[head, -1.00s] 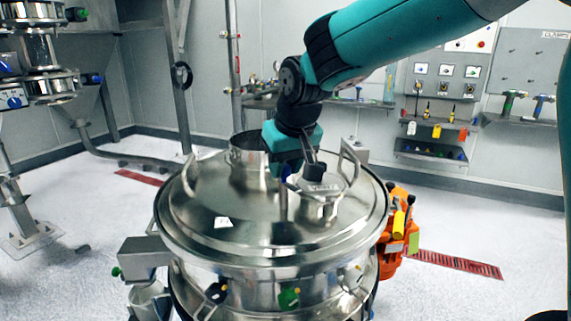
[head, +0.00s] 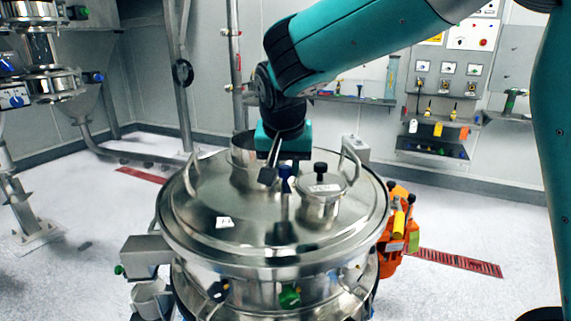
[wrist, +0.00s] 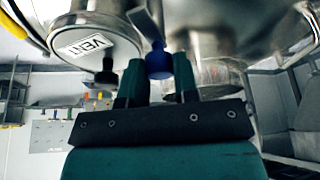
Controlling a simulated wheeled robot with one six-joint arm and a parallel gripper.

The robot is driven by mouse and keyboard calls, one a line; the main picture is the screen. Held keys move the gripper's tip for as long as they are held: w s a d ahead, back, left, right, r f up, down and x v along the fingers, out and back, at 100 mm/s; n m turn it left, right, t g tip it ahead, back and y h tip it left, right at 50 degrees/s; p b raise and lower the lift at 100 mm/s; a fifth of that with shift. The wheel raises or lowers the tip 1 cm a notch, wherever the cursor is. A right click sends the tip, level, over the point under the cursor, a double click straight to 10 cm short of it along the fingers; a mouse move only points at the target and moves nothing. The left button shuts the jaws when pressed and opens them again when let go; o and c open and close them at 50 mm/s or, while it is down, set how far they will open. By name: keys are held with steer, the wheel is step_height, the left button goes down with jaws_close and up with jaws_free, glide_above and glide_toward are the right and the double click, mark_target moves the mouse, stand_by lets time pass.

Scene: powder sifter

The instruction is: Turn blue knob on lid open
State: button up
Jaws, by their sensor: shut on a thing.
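The blue knob (head: 285,176) sits on top of a short dark post on the round steel lid (head: 195,205) in the head view. In the wrist view the blue knob (wrist: 158,64) lies between my gripper's two dark green fingers. My gripper (head: 284,164) comes down on it from above and is shut on it. The fingertips are largely hidden in the head view. A flat metal piece stands beside the knob in the wrist view. I cannot tell the knob's exact angle.
Right of the knob stands a steel vent port (head: 322,200) with a black knob (head: 320,172); its VENT label (wrist: 85,45) shows in the wrist view. A steel cylinder (head: 243,150) stands behind. Lid handles rise at left (head: 189,175) and right (head: 350,160).

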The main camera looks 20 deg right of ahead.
stand_by(0.3)
steer(key=o, duration=0.9)
steer(key=p+v, duration=0.1)
steer(key=v, duration=1.6)
steer(key=shift+s+r, duration=0.2)
steer(key=shift+f, duration=0.1)
